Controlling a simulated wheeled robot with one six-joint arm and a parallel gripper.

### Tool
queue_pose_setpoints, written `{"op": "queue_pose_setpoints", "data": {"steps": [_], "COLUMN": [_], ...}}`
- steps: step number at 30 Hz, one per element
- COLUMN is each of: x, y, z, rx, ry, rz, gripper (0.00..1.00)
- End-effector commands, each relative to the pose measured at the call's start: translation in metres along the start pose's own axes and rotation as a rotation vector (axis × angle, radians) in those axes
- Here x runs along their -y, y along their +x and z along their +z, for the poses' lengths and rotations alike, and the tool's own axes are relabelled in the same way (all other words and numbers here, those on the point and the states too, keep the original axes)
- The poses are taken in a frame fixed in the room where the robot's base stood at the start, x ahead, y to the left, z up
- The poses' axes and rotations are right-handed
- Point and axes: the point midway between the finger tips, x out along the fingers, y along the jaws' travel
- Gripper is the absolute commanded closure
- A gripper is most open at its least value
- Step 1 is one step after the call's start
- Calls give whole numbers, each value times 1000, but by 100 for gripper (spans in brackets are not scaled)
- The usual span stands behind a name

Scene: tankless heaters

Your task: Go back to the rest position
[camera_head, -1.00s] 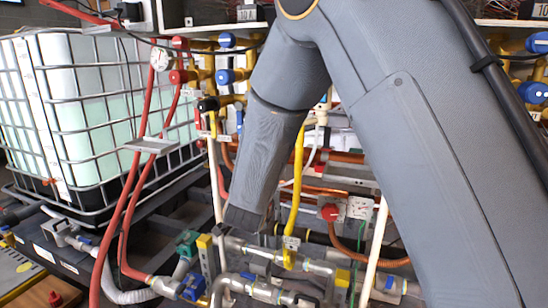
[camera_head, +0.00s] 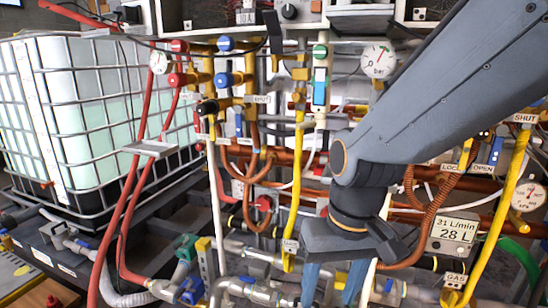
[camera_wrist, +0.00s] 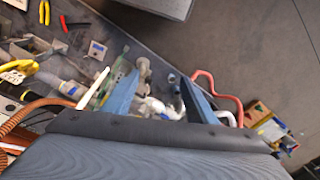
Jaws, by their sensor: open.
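My gripper (camera_head: 332,284) hangs at the lower middle of the head view, pointing down in front of the pipework. Its two blue fingers are spread apart, with nothing seen between them there; their tips run to the bottom edge. My grey arm comes in from the upper right. In the wrist view, the open fingers of my gripper (camera_wrist: 158,88) stand apart above pipe fittings and valves, with the floor beyond. I cannot tell how far the fingertips are from the fittings.
A caged white tank (camera_head: 85,125) stands at the left. Red hoses (camera_head: 128,220), yellow pipes (camera_head: 297,170) and a pressure gauge (camera_head: 379,58) crowd around the arm. A flow display (camera_head: 453,232) is at the right. Bare grey floor (camera_wrist: 255,55) shows in the wrist view.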

Motion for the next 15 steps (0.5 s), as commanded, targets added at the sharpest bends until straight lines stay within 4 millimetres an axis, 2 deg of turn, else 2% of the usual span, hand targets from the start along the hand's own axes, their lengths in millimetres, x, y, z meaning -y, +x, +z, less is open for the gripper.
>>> {"op": "queue_pose_setpoints", "data": {"steps": [3,15], "x": [-13,-32], "y": [-7,-34], "z": [29,25], "rx": [59,58], "ry": [-51,16], "rz": [26,43], "gripper": [48,48]}}
